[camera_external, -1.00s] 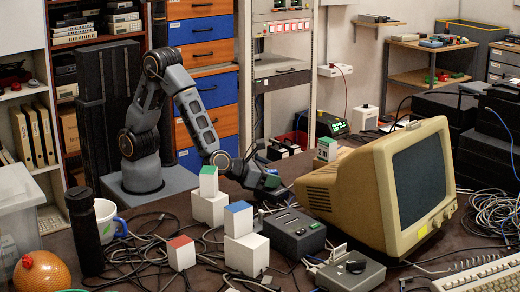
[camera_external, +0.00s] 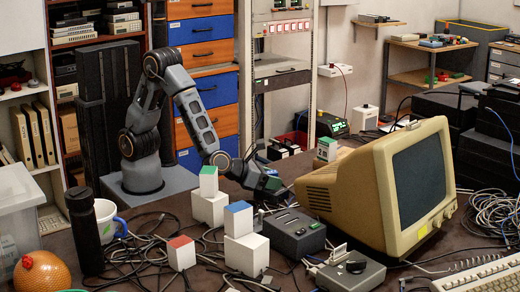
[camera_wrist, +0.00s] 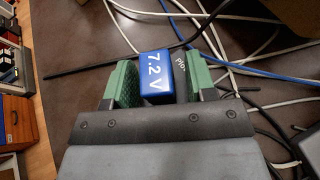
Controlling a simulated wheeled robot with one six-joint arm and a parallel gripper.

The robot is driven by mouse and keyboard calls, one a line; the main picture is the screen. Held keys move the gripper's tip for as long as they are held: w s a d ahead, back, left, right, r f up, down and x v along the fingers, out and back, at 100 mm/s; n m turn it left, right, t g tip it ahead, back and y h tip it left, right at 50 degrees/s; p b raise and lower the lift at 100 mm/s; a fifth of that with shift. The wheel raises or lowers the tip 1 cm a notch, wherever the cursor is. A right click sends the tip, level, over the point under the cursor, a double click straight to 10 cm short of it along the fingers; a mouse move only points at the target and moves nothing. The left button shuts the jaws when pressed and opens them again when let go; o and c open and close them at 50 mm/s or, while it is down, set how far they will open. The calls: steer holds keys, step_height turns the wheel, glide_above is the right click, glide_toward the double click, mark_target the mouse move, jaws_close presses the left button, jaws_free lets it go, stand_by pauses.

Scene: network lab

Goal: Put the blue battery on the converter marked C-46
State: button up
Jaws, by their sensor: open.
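The blue battery (camera_wrist: 154,72), printed "7.2 V", lies between the two green fingers of my gripper (camera_wrist: 162,66) in the wrist view. The jaws are open around it, and I cannot tell whether either finger touches it. In the external view my gripper (camera_external: 268,186) is low over the table, behind a dark grey box (camera_external: 292,231). The battery cannot be made out clearly there. A second grey box (camera_external: 350,270) with a black knob stands nearer the front. No C-46 marking is legible, so I cannot tell which thing is that converter.
White blocks with green (camera_external: 208,182), blue (camera_external: 238,218) and red (camera_external: 181,253) tops stand left of the grey boxes. A large beige monitor (camera_external: 345,192) stands right of my gripper. Loose cables (camera_external: 135,262) cover much of the table. A black bottle (camera_external: 83,232) and mug (camera_external: 108,222) stand left.

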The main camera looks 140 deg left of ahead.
steer(key=s+d+r+n+h, duration=0.3)
steer(key=s+d+n+h, duration=0.1)
steer(key=d+n, duration=0.3)
steer(key=s+d+r+n+g+h, duration=0.1)
steer(key=s+d+r+n+h, duration=0.2)
steer(key=s+d+n, duration=0.4)
steer(key=s+d+r+n+g+h+p, duration=0.1)
steer(key=s+d+r+n+h, duration=0.1)
steer(key=s+d+n+h, duration=0.3)
steer(key=d+n, duration=0.3)
steer(key=d, duration=0.1)
steer(key=shift+s+r, duration=0.2)
steer(key=shift+r, duration=0.2)
steer(key=shift+d, duration=0.1)
step_height(320, 180, up, 12)
steer(key=p, duration=1.1)
steer(key=shift+s+n, duration=0.25)
steer(key=shift+n, duration=0.05)
